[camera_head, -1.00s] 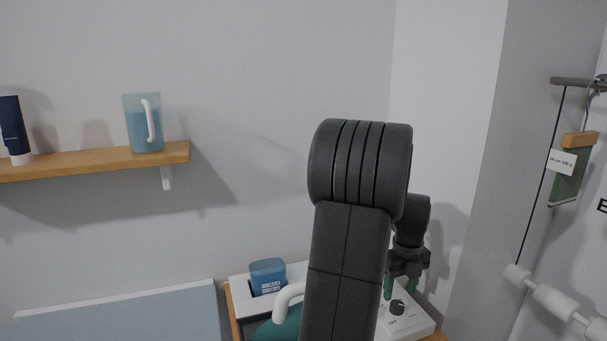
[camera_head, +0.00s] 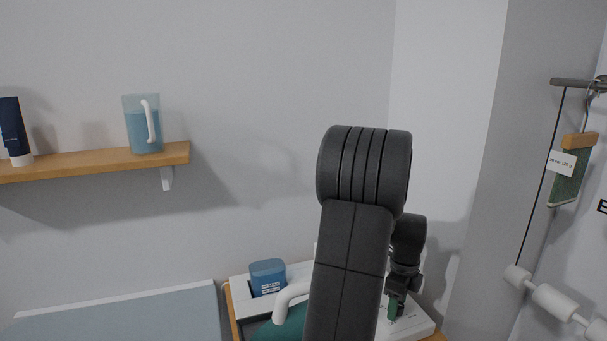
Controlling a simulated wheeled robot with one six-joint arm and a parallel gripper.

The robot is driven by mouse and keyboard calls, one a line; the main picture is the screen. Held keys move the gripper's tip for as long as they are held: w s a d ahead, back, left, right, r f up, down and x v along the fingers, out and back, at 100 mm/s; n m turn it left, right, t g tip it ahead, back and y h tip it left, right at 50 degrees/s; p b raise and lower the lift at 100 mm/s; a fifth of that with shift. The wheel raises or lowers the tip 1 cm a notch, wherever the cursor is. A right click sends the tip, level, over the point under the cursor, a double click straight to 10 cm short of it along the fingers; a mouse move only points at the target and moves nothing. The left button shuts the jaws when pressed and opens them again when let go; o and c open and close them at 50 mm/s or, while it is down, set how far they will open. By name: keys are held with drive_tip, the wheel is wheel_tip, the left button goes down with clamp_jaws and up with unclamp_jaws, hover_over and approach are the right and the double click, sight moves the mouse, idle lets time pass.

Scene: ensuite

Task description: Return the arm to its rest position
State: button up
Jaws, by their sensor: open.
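My arm (camera_head: 352,260) rises through the middle of the view, its dark grey elbow at the top. Behind it, the forearm drops to my gripper (camera_head: 394,308), which is low over the right part of the white unit (camera_head: 417,327) on the wooden stand. One green fingertip shows; the rest of the jaws is partly hidden by my arm. The gripper is open, and I see nothing held in it. Whether the fingertip touches the unit I cannot tell.
A blue container (camera_head: 268,277) and a teal item with a white curved handle (camera_head: 290,293) are left of my arm. A wooden shelf (camera_head: 100,160) holds a jug (camera_head: 142,125) and a dark tube (camera_head: 14,132). Cords and white rollers (camera_head: 553,301) hang right.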

drive_tip(key=n, duration=0.3)
drive_tip(key=shift+n, duration=0.4)
drive_tip(key=n, duration=0.3)
drive_tip(key=shift+n, duration=0.4)
drive_tip(key=n, duration=0.4)
drive_tip(key=shift+n, duration=1.6)
